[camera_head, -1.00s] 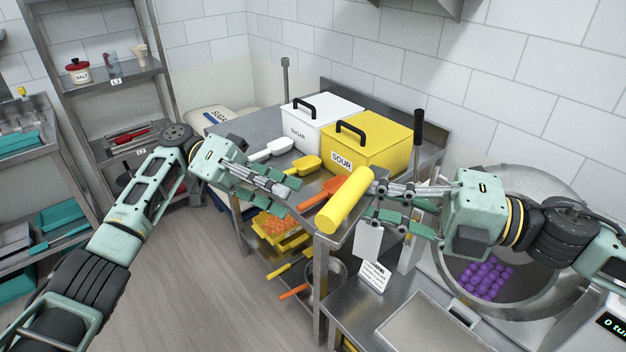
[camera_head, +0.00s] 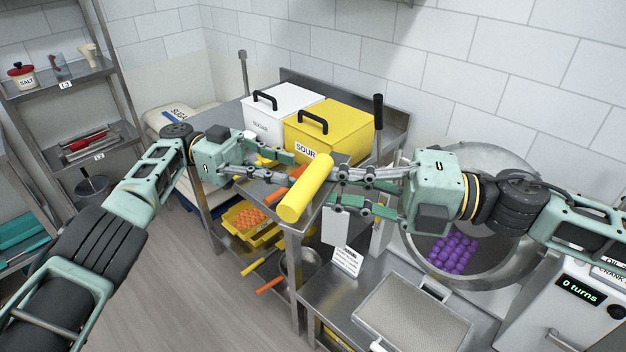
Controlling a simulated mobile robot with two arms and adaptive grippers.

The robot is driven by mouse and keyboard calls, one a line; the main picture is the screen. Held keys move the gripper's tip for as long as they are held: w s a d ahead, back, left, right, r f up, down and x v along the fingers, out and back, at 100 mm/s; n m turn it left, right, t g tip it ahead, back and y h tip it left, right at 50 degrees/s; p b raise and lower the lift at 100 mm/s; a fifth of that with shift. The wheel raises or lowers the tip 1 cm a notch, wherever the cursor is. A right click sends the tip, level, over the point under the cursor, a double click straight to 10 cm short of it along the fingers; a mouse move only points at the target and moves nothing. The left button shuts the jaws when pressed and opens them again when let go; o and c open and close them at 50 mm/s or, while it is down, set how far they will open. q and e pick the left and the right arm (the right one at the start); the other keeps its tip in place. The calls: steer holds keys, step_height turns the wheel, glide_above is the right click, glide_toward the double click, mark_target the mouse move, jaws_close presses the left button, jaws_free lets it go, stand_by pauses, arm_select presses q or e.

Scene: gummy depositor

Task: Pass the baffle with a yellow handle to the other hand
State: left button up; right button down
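The baffle's yellow handle (camera_head: 306,188), a thick cylinder, is held in the air, tilted, in front of the steel table's corner. My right gripper (camera_head: 333,187) comes in from the right and holds the handle at its fingertips. The rest of the baffle cannot be made out clearly behind the handle and fingers. My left gripper (camera_head: 290,166) comes in from the left, open and empty, with its fingers pointing at the handle. Its tips are close to the handle's left side; whether they touch cannot be told.
A white sugar bin (camera_head: 281,112) and a yellow sour bin (camera_head: 332,128) stand on the steel table behind. A yellow tray of orange gummies (camera_head: 250,219) sits below.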

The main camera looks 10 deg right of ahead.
arm_select(q)
steer(key=shift+x, duration=5.6)
steer(key=shift+r, duration=0.15)
steer(key=shift+c, duration=0.4)
jaws_close()
arm_select(e)
steer(key=c, duration=1.8)
jaws_free()
